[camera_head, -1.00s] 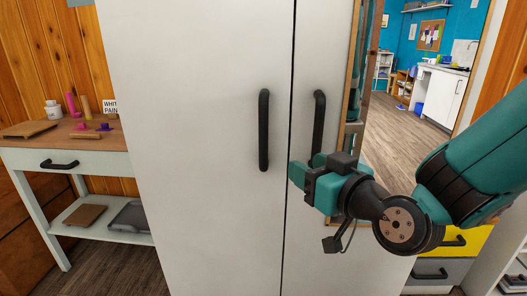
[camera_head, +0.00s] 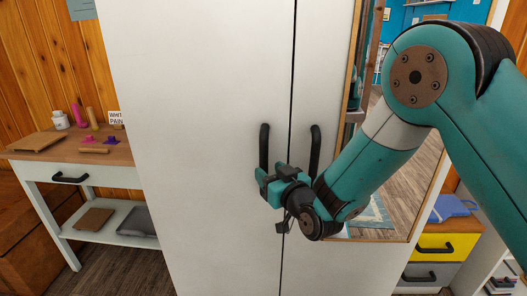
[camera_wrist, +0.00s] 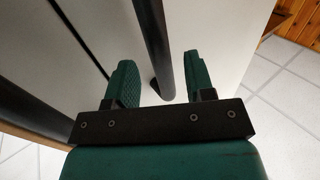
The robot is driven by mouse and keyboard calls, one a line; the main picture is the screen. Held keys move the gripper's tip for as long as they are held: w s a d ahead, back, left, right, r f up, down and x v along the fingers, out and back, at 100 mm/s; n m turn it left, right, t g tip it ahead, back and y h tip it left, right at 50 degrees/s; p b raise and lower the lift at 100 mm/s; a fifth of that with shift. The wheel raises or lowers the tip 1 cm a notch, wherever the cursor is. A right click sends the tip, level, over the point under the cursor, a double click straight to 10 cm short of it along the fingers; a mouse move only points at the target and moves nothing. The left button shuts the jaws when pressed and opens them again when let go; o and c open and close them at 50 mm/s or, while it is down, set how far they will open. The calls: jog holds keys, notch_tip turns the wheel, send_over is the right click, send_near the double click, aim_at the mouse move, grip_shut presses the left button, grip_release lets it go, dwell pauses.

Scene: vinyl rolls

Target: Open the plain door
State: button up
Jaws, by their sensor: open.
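The plain door (camera_head: 200,140) is the white left door of a tall cabinet and looks closed against the right door. Its black vertical bar handle (camera_head: 264,145) stands near the seam. My gripper (camera_head: 269,176) is open at the lower end of this handle. In the wrist view, the plain door's handle (camera_wrist: 153,40) runs between the two spread fingers of my gripper (camera_wrist: 160,82), with a gap visible on each side. The lower part of the handle is partly hidden by my gripper in the head view.
The mirrored right door (camera_head: 325,250) has its own black handle (camera_head: 315,148) close to the right of my gripper. A workbench (camera_head: 45,155) with tools stands left of the cabinet. A yellow-and-grey drawer unit (camera_head: 433,252) stands at the right. Floor shows between workbench and cabinet.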

aim_at(266, 169)
jog(key=shift+x, duration=1.9)
grip_shut()
